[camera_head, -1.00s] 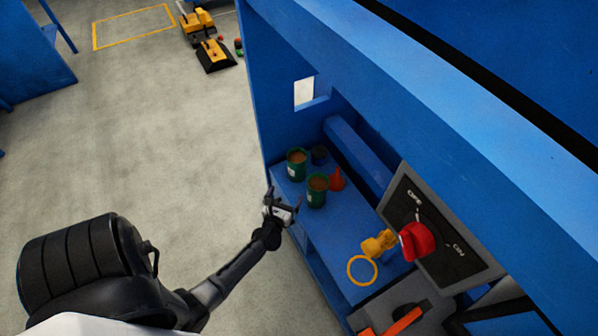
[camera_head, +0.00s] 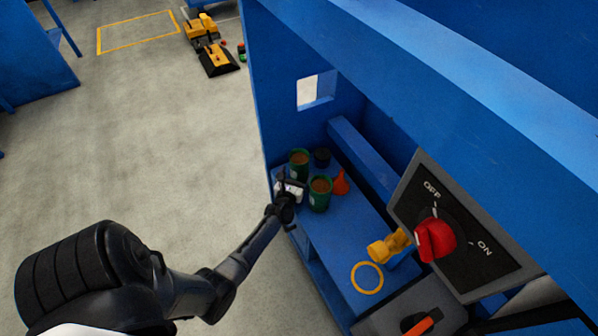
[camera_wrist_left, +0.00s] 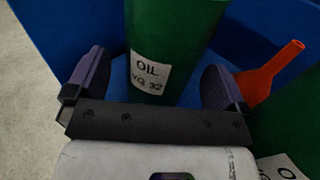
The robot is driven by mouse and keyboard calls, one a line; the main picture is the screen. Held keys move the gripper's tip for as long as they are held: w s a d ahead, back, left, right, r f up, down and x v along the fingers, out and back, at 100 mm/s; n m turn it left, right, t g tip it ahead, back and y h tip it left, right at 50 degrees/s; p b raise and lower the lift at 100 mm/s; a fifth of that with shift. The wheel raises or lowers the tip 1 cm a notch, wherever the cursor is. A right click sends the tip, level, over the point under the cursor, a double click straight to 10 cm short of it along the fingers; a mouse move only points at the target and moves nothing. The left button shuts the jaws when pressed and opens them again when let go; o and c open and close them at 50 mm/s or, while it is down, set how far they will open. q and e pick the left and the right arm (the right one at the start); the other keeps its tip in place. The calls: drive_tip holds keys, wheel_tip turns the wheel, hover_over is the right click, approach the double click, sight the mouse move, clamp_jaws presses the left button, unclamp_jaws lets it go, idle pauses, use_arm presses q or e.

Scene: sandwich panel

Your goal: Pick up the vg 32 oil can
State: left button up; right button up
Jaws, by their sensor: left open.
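The VG 32 oil can is green, with a white label reading OIL VG 32, and stands upright in the middle of the left wrist view (camera_wrist_left: 175,40). In the head view it appears to be the farther green can (camera_head: 299,164) on the blue shelf. My left gripper (camera_head: 291,184) is at the shelf's near edge, just in front of this can. In the left wrist view its two fingers (camera_wrist_left: 155,84) are open, one on each side of the can's lower part. I cannot tell whether they touch it. My right gripper is not in view.
A second green can (camera_head: 320,195) stands close by, right of my left gripper. An orange-red funnel (camera_head: 340,183) and a dark container (camera_head: 322,158) are behind. A blue panel wall (camera_head: 262,130) rises at the shelf's far end. A yellow ring (camera_head: 367,278) is nearer me.

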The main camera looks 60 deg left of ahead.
sight(302, 162)
use_arm(q)
drive_tip(key=b+x, duration=0.1)
drive_tip(key=x, duration=0.2)
drive_tip(key=shift+w, duration=0.15)
drive_tip(key=shift+c, duration=0.3)
drive_tip(key=c, duration=1.3)
drive_tip(key=shift+o, duration=0.2)
drive_tip(key=shift+r, duration=0.15)
